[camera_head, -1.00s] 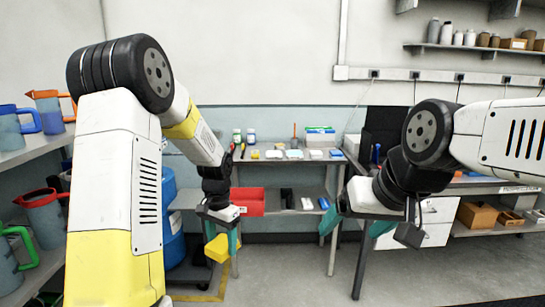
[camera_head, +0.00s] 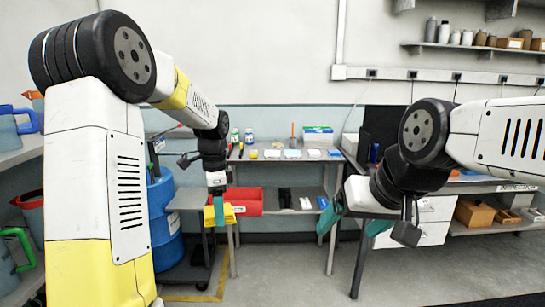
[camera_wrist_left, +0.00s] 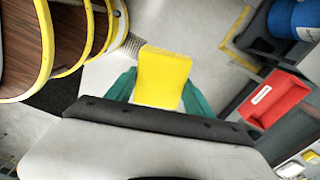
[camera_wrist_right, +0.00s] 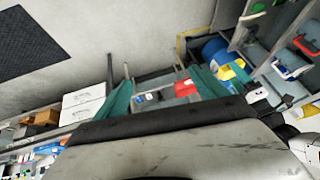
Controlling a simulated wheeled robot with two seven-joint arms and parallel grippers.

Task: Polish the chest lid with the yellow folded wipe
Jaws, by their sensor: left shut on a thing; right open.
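The yellow folded wipe (camera_head: 219,214) is in my left gripper (camera_head: 218,207), held in the air in front of the cart beside the red bin. In the left wrist view the wipe (camera_wrist_left: 162,77) stands between the two teal fingers, which are shut on it. My right gripper (camera_head: 350,213) is open and empty, in the air at the right in front of the bench. In the right wrist view its teal fingers (camera_wrist_right: 163,92) are apart with nothing between them.
A red bin (camera_head: 247,201) sits on the lower shelf of the small table. A blue barrel (camera_head: 163,219) stands left of it. Shelves with jugs (camera_head: 12,255) are at the far left. The grey floor (camera_head: 290,278) in front is clear.

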